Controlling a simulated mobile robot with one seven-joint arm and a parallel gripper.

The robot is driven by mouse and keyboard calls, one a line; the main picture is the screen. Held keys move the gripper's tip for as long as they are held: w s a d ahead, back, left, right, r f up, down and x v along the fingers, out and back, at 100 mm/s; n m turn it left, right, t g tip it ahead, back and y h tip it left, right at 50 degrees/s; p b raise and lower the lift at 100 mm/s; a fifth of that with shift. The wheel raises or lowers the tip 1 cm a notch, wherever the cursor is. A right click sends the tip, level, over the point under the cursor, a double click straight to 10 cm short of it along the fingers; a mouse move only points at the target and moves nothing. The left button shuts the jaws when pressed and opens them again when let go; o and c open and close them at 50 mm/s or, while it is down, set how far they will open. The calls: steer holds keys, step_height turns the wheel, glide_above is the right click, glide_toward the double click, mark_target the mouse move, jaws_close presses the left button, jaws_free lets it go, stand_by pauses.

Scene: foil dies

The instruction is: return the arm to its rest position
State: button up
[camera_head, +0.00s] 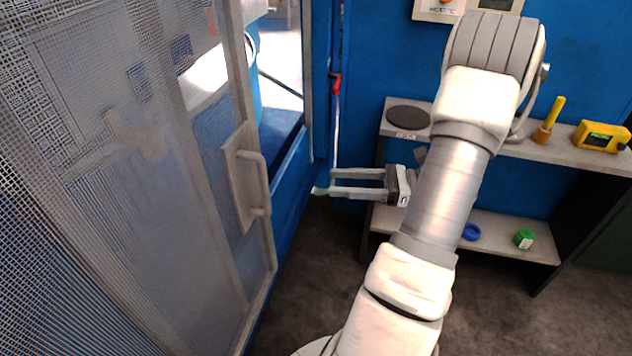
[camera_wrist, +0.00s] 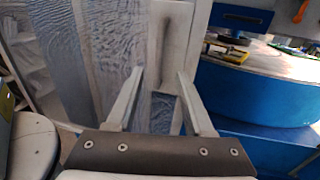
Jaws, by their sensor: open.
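My gripper (camera_head: 322,191) is open and empty, with its two long parallel fingers pointing left in the head view. It is in the gap between the mesh door and the shelf unit. In the wrist view my gripper (camera_wrist: 160,78) shows both fingers spread apart with nothing between them. My arm reaches up from the bottom of the head view and bends over near the shelf. The mesh door's handle (camera_head: 257,182) is left of the fingertips and apart from them. The handle plate (camera_wrist: 172,35) also shows beyond the fingers in the wrist view.
The mesh door (camera_head: 110,200) fills the left and stands ajar beside a blue frame (camera_head: 318,80). A grey shelf (camera_head: 560,150) at right carries a black disc (camera_head: 408,116), a yellow-handled tool (camera_head: 550,120) and a yellow device (camera_head: 601,136). Blue and green items lie below.

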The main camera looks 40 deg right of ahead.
steer(key=shift+s+d, duration=0.5)
steer(key=shift+d, duration=0.05)
steer(key=s+a+r+n+g+h, duration=0.1)
steer(key=a+r+n+g+h, duration=0.1)
steer(key=a+n+g, duration=0.55)
steer(key=a+r+n+g+h, duration=0.25)
steer(key=a+n+g, duration=0.25)
steer(key=a+n, duration=0.55)
steer(key=s+a+r+n+t+h, duration=0.4)
steer(key=a+r+n+t+h, duration=0.1)
steer(key=n+h, duration=0.3)
steer(key=shift+a+r+t+h, duration=0.15)
steer(key=shift+r+t+h, duration=0.4)
steer(key=shift+t, duration=0.1)
